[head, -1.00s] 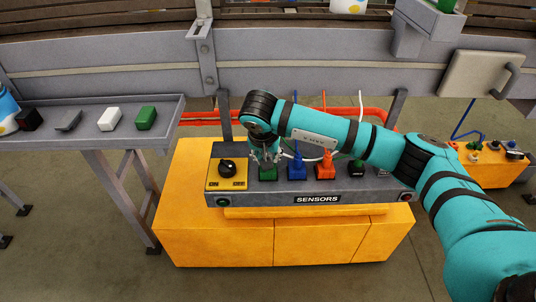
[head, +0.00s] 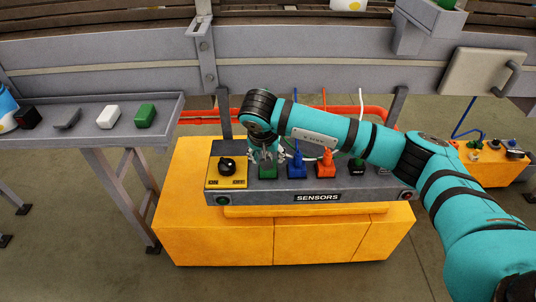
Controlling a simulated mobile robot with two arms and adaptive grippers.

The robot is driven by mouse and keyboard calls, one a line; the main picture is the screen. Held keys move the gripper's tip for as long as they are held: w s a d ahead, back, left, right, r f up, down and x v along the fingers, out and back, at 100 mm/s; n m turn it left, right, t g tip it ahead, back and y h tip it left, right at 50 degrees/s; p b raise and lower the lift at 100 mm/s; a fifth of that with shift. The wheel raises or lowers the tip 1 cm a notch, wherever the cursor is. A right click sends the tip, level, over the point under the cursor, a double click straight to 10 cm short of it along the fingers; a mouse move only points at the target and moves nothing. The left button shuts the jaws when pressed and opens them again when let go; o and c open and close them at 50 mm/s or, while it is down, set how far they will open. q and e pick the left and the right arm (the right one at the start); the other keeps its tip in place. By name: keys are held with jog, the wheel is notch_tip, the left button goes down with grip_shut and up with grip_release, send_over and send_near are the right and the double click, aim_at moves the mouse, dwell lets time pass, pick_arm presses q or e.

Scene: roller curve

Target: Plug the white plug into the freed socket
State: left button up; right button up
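The grey SENSORS panel (head: 262,197) sits on a yellow cabinet. My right gripper (head: 267,157) points down just above the green piece at the row's left end. Part of the row's right end is behind my arm. My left gripper is not in view.
A black and yellow rotary switch (head: 227,167) is at the panel's left end, close to the gripper. A grey side tray (head: 165,122) holds several small blocks, including a white one (head: 108,117). Red pipes (head: 205,117) and the conveyor side are behind. Floor is free in front.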

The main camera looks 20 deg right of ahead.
jog(key=v, duration=1.1)
jog(key=shift+s+r, duration=0.15)
jog(key=shift+r, duration=0.15)
